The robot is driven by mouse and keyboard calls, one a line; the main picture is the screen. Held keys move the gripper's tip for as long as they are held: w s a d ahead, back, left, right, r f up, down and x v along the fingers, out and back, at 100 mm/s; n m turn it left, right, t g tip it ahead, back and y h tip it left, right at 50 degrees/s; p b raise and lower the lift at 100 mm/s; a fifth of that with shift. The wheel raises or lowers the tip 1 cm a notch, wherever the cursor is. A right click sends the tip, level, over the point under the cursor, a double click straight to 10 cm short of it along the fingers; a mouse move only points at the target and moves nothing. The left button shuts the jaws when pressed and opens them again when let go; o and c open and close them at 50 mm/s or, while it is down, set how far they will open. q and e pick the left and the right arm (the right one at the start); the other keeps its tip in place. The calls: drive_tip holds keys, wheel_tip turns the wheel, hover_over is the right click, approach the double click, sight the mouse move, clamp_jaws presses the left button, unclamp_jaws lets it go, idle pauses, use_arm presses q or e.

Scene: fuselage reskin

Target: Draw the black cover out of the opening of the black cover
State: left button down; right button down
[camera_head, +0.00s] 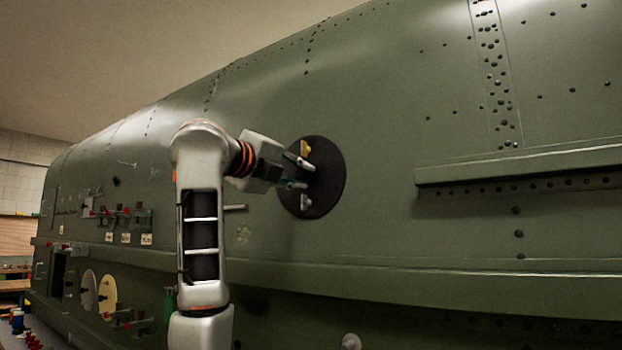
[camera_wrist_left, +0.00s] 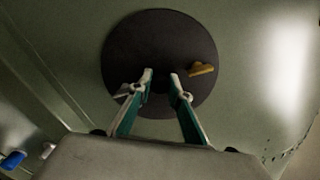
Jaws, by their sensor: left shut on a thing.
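The black cover (camera_head: 324,178) is a round dark disc on the green fuselage side, with a small yellow piece (camera_head: 305,147) near its upper edge. My left gripper (camera_head: 301,173) is at the face of the cover, shut on it near its middle. In the left wrist view the cover (camera_wrist_left: 150,45) fills the upper middle, and the fingertips (camera_wrist_left: 160,78) stand a little apart over it. What lies between the fingertips is too dark to make out. Whether the cover sits in its opening or just in front cannot be told. My right gripper is not in view.
The green fuselage (camera_head: 400,220) runs across the view, with a ledge (camera_head: 520,165) at the right and a long rail below. At the lower left are a yellow disc (camera_head: 107,297), a grey disc (camera_head: 88,290) and several red-knobbed fittings. The skin right of the cover is clear.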

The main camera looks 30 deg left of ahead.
sight(299, 174)
use_arm(q)
drive_tip(key=shift+s, duration=0.1)
drive_tip(key=shift+s, duration=0.45)
drive_tip(key=shift+s+a+b, duration=0.15)
drive_tip(key=shift+s+b, duration=0.7)
drive_tip(key=shift+s, duration=0.2)
drive_tip(key=shift+s+b, duration=0.4)
drive_tip(key=shift+s, duration=0.15)
drive_tip(key=shift+s+a+b, duration=0.1)
drive_tip(key=shift+s+b, duration=0.3)
drive_tip(key=shift+s, duration=0.45)
